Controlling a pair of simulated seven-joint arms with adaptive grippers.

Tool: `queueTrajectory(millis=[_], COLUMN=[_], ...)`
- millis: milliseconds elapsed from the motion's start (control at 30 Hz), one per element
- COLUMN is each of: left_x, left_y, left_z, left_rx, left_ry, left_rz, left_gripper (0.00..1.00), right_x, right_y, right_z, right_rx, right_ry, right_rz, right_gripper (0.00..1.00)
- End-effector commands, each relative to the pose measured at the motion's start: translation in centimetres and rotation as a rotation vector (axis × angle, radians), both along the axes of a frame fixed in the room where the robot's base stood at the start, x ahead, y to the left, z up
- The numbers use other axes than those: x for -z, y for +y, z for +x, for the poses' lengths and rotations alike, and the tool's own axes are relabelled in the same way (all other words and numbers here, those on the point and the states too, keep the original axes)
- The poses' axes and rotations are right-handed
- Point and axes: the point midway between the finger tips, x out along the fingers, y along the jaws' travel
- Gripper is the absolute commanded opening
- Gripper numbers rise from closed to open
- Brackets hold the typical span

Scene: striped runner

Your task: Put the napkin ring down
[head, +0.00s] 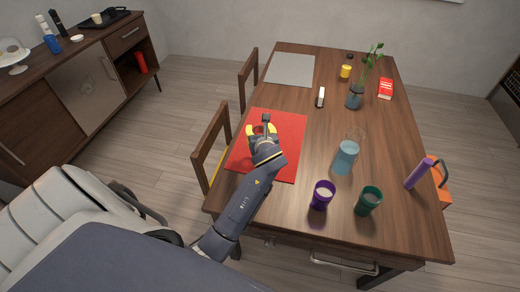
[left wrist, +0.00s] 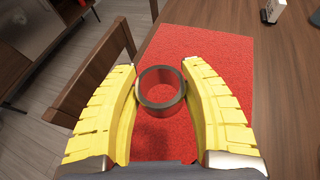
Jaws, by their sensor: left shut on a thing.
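The napkin ring (left wrist: 161,109) is a dark grey band, and in the left wrist view it sits between my yellow fingertips with its opening facing the camera. My left gripper (head: 261,129) is shut on it, one finger at each side; the fingers also fill the left wrist view (left wrist: 161,78). The gripper is over the red placemat (head: 285,168), towards its upper left part in the head view. Red shows through the ring. I cannot tell whether the ring touches the mat. My right gripper is not in view.
A purple cup (head: 322,196), a green cup (head: 368,201) and a blue-filled glass jug (head: 346,158) stand right of the mat. A grey placemat (head: 290,68) lies at the far end. A chair (head: 211,140) stands at the left edge.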

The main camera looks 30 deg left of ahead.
Motion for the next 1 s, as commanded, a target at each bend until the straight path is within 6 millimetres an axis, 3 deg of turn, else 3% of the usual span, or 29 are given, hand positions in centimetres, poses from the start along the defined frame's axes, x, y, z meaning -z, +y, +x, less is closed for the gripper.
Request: queueTrajectory(millis=[100, 300, 667, 1000], left_x=[2.6, 5.5, 7.2, 10.4], left_y=[0.0, 0.0, 0.0, 0.0], left_z=[-0.1, 0.0, 0.0, 0.0], left_rx=[0.002, 0.000, -0.001, 0.000], left_ry=[0.005, 0.001, 0.001, 0.000], left_rz=[0.001, 0.000, 0.001, 0.001], left_gripper=[0.16, 0.16, 0.16, 0.16], right_x=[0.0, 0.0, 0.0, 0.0], right_y=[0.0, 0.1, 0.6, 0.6], right_z=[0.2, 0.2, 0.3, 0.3], right_rx=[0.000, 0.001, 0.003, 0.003], right_ry=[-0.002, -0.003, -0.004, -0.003], right_rz=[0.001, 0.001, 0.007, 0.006], right_gripper=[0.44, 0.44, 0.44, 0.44])
